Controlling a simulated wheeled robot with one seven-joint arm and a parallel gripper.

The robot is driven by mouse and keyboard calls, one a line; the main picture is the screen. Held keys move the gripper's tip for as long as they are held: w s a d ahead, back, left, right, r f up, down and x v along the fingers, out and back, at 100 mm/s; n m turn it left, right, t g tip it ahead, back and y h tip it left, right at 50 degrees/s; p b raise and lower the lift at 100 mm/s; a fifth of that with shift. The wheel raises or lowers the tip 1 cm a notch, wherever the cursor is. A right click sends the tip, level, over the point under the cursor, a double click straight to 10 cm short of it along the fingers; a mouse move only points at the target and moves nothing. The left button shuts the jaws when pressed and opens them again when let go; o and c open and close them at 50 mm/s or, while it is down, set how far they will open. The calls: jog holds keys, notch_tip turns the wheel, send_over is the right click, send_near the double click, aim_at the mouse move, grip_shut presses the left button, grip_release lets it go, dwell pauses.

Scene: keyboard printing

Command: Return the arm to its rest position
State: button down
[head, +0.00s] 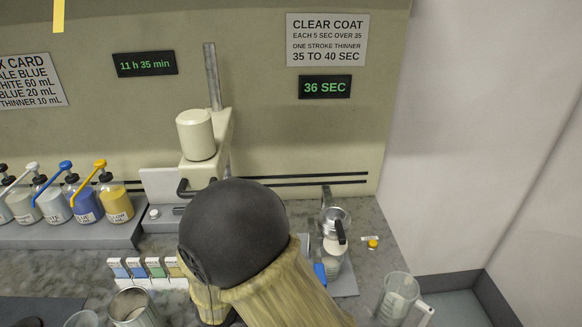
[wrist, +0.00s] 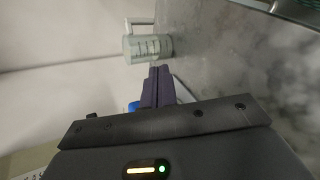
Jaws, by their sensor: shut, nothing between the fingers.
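My gripper shows in the wrist view (wrist: 155,72) with its two dark fingers pressed together and nothing between them. It points toward a clear measuring jug (wrist: 148,47) with a handle, and the fingertips appear just below the jug in that picture. A blue part shows beside the fingers; I cannot tell what it belongs to. In the head view my arm's dark round joint and tan sleeve fill the lower middle, and the fingers are hidden there. The jug (head: 398,297) stands at the lower right in the head view.
A row of pump bottles (head: 116,204) stands on a grey tray at the left. A white mixer-like device (head: 197,134) stands behind my arm. A metal cup (head: 336,220) sits at the right of my arm. Colour cards (head: 137,268) and a can (head: 130,308) are at the front left.

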jog(key=w+d+r+m+y, duration=0.1)
jog(key=d+r+m+y, duration=0.1)
jog(key=d+y, duration=0.3)
jog(key=d+r+m+y, duration=0.2)
jog(key=d+m+y, duration=0.1)
jog(key=d+y, duration=0.3)
jog(key=shift+w+r+m+y, duration=0.2)
jog(key=shift+w+m+y, duration=0.2)
jog(key=shift+y, duration=0.1)
